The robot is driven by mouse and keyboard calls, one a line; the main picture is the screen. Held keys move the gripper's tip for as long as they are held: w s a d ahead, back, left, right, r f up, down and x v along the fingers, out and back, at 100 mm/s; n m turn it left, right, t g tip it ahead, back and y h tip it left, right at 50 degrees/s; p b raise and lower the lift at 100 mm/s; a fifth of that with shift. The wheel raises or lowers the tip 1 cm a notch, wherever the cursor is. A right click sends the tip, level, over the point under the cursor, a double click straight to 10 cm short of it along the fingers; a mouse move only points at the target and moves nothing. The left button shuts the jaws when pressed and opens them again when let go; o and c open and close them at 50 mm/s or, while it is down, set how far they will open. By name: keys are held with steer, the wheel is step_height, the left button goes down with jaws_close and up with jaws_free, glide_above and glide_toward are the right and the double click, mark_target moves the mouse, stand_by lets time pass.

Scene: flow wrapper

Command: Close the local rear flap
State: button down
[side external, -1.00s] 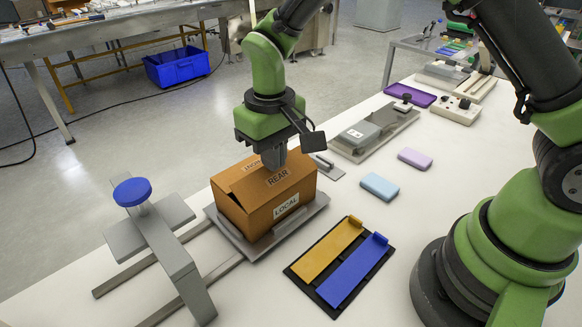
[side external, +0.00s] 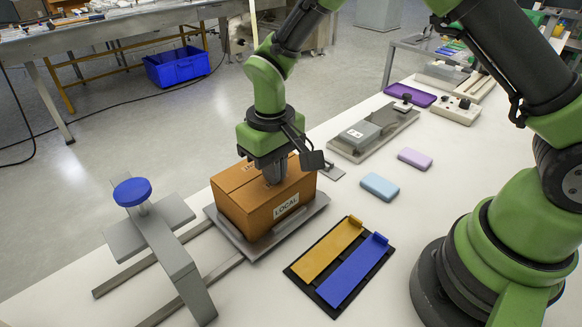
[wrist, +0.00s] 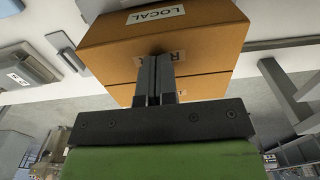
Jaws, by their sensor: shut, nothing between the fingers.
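The cardboard box (side external: 248,215) stands on a grey plate, with the LOCAL label (side external: 286,207) on its side facing the camera. Its rear flap (side external: 292,183) looks folded down about level with the top. My gripper (side external: 274,180) is shut and empty, pointing down with its fingertips at the top of the box. In the wrist view my gripper (wrist: 155,65) covers part of the REAR label (wrist: 176,56), and its tips appear against the flap. Whether they press on it I cannot tell.
A grey stand with a blue knob (side external: 131,192) is left of the box. A black tray with a yellow bar (side external: 327,249) and a blue bar (side external: 352,271) lies to the right. Light blue (side external: 380,187) and lilac (side external: 415,158) blocks lie behind that tray.

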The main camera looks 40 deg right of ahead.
steer(key=shift+r, duration=3.45)
steer(key=shift+r, duration=0.1)
steer(key=s+d+r+m+t+y, duration=0.1)
steer(key=s+d+r+m+t, duration=0.3)
steer(key=s+r, duration=0.6)
steer(key=s+d+r+t+y, duration=0.1)
steer(key=s+d+r+t, duration=0.2)
steer(key=s, duration=0.5)
steer(key=shift+s+d+r, duration=0.15)
steer(key=shift+s+r, duration=0.25)
steer(key=shift+r, duration=0.2)
